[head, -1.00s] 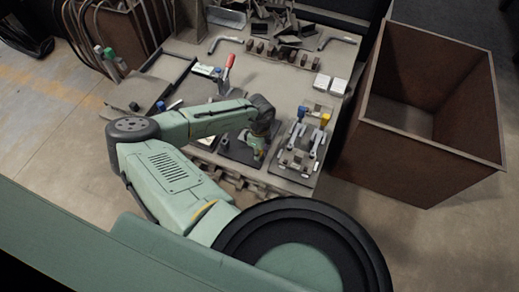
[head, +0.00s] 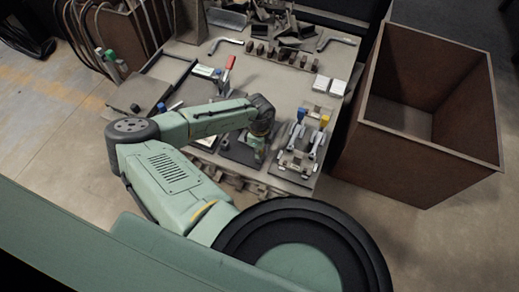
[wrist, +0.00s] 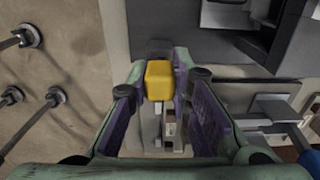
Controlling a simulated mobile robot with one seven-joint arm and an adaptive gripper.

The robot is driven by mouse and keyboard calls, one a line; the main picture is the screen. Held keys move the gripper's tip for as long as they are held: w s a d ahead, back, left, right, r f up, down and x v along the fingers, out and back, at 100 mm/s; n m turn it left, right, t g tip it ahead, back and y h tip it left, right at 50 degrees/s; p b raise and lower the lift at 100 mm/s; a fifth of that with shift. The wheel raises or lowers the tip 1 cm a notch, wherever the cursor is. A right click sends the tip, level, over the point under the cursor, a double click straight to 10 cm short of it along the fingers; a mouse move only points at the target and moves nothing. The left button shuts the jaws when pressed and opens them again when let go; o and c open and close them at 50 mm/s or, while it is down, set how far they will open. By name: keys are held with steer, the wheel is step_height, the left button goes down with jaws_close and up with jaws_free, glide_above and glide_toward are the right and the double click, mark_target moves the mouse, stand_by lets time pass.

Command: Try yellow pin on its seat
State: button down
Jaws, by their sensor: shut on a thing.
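My gripper (wrist: 163,88) is shut on the yellow pin (wrist: 157,80), whose square yellow block shows between the purple-lined fingers in the wrist view. In the head view my gripper (head: 259,150) hangs low over a dark plate (head: 237,150) near the front of the bench. The pin cannot be made out there, and its lower end is hidden in the wrist view. A grey fitting with a slot (wrist: 169,128) shows between the fingers, beside the pin in the picture. I cannot tell whether the pin touches a seat.
A fixture with toggle clamps (head: 300,157), one blue-tipped and one yellow-tipped, stands close to the right of my gripper. A red-handled clamp (head: 229,68), white blocks (head: 329,84) and metal parts lie farther back. A tall brown bin (head: 421,155) stands right of the bench.

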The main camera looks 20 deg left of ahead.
steer(key=shift+r+p, duration=2.05)
steer(key=shift+r, duration=0.4)
